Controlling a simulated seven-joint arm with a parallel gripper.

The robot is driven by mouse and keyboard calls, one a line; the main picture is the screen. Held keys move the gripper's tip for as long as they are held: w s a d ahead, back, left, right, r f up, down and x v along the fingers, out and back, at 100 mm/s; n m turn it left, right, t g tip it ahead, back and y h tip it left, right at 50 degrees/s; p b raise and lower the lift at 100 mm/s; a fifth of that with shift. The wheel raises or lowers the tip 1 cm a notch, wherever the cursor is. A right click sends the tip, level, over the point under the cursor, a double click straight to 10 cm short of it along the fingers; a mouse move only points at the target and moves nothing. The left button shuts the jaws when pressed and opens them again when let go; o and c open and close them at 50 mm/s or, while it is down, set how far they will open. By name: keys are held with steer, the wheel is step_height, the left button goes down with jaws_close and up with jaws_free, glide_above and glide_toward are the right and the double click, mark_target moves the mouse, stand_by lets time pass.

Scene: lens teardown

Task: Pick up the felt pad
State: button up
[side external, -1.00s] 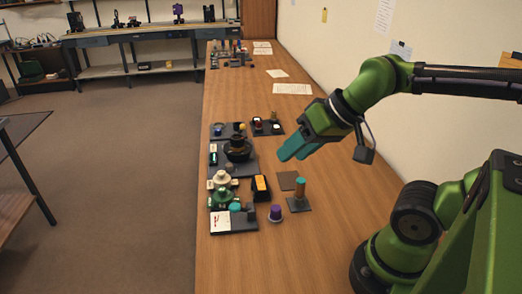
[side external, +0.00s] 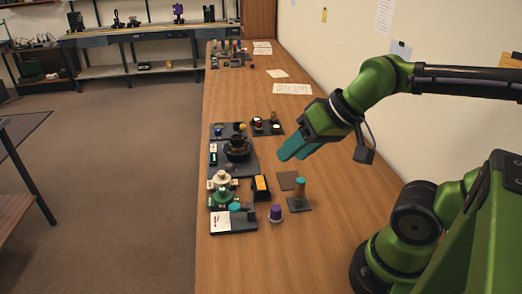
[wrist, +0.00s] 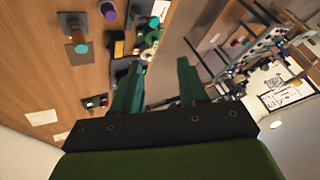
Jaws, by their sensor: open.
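A flat brown square that looks like the felt pad (side external: 287,180) lies on the wooden bench, just behind the dark plate of an upright cylinder. In the wrist view the pad (wrist: 70,50) seems partly hidden by that cylinder, left of my fingers. My gripper (side external: 291,156) has teal fingers and hangs in the air above the bench, apart from the pad. In the wrist view my gripper (wrist: 159,64) shows its two fingers spread with nothing between them.
The tan cylinder with a teal top (side external: 300,188) stands close in front of the pad. A purple-topped cup (side external: 275,213) is nearer. A dark tray with an orange piece (side external: 261,187) and several parts on dark trays lie left. The bench right of the pad is clear.

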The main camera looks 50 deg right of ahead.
steer(key=o, duration=0.3)
stand_by(0.4)
